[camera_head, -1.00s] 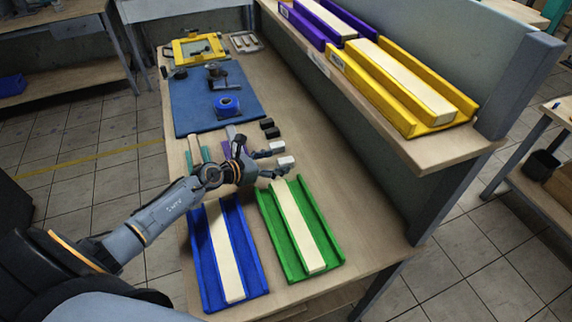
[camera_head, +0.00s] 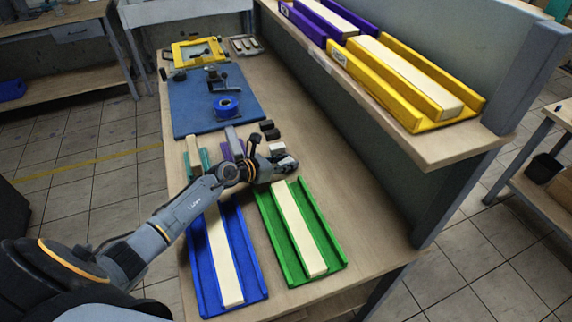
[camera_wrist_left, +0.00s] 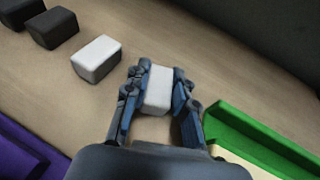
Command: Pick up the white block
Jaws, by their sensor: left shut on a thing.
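My left gripper (camera_head: 285,163) is over the table just beyond the green tray's far end. In the left wrist view its fingers (camera_wrist_left: 158,84) are shut on a white block (camera_wrist_left: 157,92), with one finger on each side of it. A second white block (camera_wrist_left: 97,58) sits apart on the table, to the left of the fingers. It also shows in the head view, just beyond the gripper. I cannot tell whether the held block is touching the table. My right gripper is not in view.
A green tray (camera_head: 333,262) and a blue tray (camera_head: 258,283), each with a pale bar, lie in front. Two dark blocks (camera_wrist_left: 52,27) are beyond the second white block. A raised shelf with a yellow tray (camera_head: 415,118) runs along the right. A blue mat (camera_head: 190,110) lies farther back.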

